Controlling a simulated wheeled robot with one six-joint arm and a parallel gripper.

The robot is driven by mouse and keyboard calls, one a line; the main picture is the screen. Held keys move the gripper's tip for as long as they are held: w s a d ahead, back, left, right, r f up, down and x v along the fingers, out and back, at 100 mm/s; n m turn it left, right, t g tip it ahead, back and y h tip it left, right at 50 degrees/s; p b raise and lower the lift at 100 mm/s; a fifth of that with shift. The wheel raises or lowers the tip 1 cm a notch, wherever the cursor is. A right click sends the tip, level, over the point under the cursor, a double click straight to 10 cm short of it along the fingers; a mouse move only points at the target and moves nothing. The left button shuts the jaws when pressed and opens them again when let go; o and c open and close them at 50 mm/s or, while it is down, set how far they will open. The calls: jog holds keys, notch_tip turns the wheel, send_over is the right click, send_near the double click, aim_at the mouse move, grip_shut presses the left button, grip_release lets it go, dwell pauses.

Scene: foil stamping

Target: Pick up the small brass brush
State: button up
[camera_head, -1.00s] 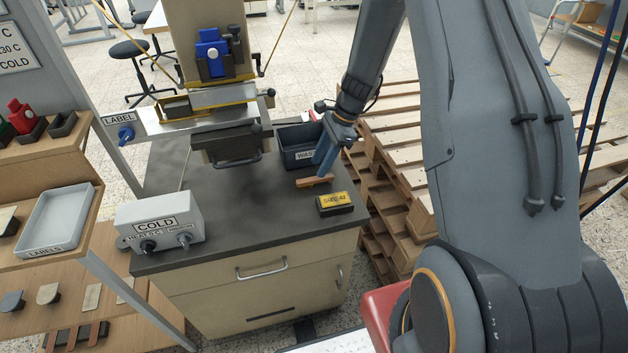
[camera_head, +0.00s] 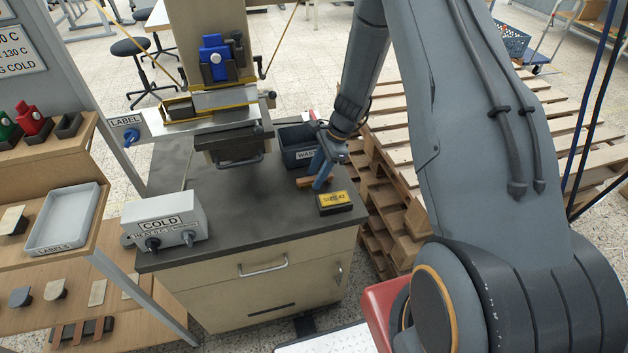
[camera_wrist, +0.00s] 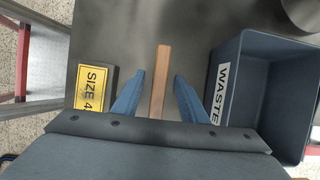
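The small brush shows as a narrow brown bar (camera_head: 305,182) lying on the dark bench top; its bristles cannot be made out. In the wrist view the brown bar (camera_wrist: 161,80) runs lengthwise between my two blue fingers. My gripper (camera_wrist: 160,78) is open, with a gap on each side of the bar. In the head view my gripper (camera_head: 318,187) points down at the bench and hides the bar's right end. Whether the fingertips reach down beside the bar or stay just above it cannot be told.
A dark blue WASTE bin (camera_wrist: 265,95) stands close right of my fingers in the wrist view. A black block with a yellow SIZE label (camera_wrist: 92,88) is close on the left. The stamping press (camera_head: 225,130) stands behind, the COLD control box (camera_head: 165,222) at the bench's left.

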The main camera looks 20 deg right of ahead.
jog(key=shift+f, duration=0.2)
jog(key=shift+c, duration=0.3)
grip_shut()
jog(key=shift+r, duration=0.1)
jog(key=shift+r, duration=0.25)
notch_tip(320, 180, up, 10)
jog(key=b, duration=0.2)
jog(key=shift+b, duration=0.3)
jog(key=shift+f, duration=0.1)
